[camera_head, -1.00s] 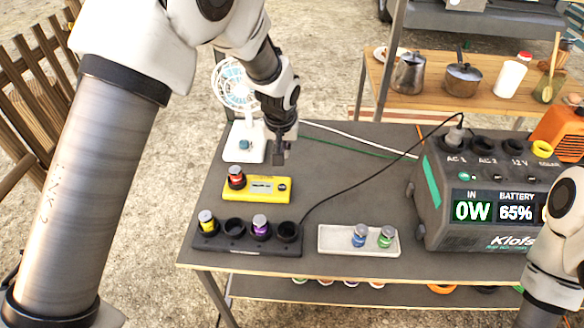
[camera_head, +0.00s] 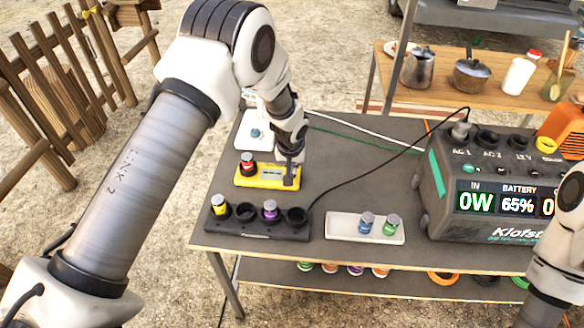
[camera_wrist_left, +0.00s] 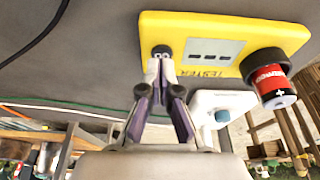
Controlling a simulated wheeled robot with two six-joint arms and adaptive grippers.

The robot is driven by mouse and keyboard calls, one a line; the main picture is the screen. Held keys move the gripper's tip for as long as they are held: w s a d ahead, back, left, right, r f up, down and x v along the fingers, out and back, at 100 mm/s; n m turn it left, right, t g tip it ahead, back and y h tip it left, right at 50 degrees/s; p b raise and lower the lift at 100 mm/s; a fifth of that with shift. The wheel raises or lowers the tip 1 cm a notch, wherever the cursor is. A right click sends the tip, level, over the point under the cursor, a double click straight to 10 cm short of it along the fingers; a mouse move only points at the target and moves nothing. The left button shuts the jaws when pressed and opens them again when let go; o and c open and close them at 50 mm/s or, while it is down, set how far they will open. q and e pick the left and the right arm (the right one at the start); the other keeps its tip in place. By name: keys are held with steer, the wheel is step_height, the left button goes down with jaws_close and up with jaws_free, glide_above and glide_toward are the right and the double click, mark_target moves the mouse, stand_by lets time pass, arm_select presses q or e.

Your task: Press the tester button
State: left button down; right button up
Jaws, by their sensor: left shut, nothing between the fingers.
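The yellow tester (camera_head: 258,182) lies on the grey table (camera_head: 345,180), with a red battery (camera_head: 248,160) upright in its left socket. In the left wrist view the tester (camera_wrist_left: 290,36) shows a pale display (camera_wrist_left: 214,50) and the battery (camera_wrist_left: 271,82). My left gripper (camera_head: 291,170) points down at the tester's right end. In the wrist view its shut, empty fingertips (camera_wrist_left: 162,56) are right at the small round button, which they mostly hide. I cannot tell if the button is pushed in. Only part of my right arm shows at the right edge; its gripper is out of view.
A black holder (camera_head: 240,232) with yellow and purple batteries stands in front of the tester. A white tray (camera_head: 342,229) holds blue and green batteries. A power station (camera_head: 440,215) stands at right. A white fan base (camera_head: 246,142) is behind the tester.

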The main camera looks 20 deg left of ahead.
arm_select(q)
steer(key=shift+s+f, duration=0.1)
steer(key=shift+f, duration=0.45)
